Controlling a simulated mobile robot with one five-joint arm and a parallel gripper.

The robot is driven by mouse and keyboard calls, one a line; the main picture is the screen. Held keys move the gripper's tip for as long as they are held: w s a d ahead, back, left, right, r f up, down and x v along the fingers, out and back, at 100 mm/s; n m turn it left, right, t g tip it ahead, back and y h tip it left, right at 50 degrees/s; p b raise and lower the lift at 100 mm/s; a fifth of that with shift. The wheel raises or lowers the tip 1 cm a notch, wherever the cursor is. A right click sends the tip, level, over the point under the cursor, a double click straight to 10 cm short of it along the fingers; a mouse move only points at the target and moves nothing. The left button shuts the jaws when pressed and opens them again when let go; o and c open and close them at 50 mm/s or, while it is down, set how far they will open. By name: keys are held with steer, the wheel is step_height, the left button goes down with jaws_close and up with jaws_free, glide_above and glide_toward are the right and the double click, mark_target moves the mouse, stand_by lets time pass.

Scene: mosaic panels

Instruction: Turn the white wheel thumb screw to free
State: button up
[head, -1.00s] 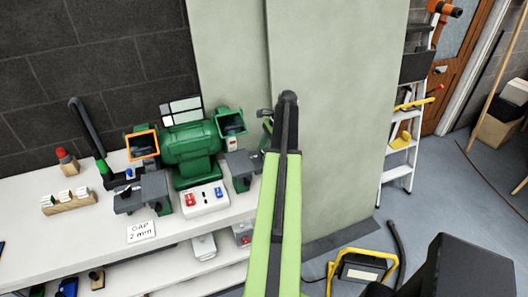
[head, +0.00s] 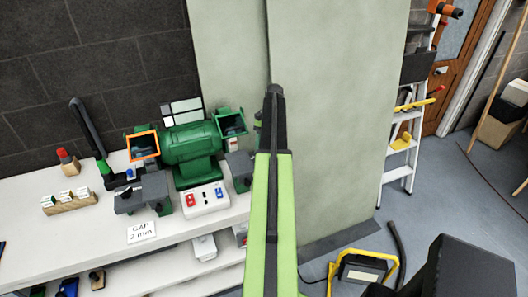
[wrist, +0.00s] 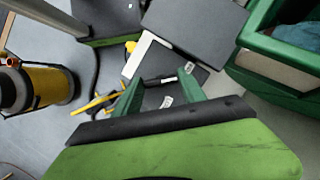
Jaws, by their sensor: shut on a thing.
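The green bench grinder (head: 190,155) stands on the white bench, with a grey tool rest (head: 145,190) at its left and another (head: 239,168) at its right. My green arm rises in front of its right end in the head view and hides my fingers there. In the wrist view the two green fingers of my gripper (wrist: 160,86) stand apart, closed on a small dark piece (wrist: 160,79), seemingly the thumb screw. Its wheel and turn position cannot be made out.
A card reading "GAP 2 mm" (head: 142,231) and a switch box (head: 205,200) sit before the grinder. A pale panel (head: 330,110) stands behind my arm. A yellow-framed lamp (head: 362,270) is on the floor, and a ladder (head: 402,150) stands at right.

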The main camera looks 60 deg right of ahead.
steer(key=shift+w+d+n, duration=0.1)
steer(key=shift+w+n, duration=0.05)
steer(key=shift+n, duration=0.15)
stand_by(0.4)
steer(key=o, duration=1.4)
steer(key=shift+c, duration=0.2)
steer(key=p+v, duration=1.6)
steer(key=v, duration=0.1)
steer(key=shift+w+r, duration=0.2)
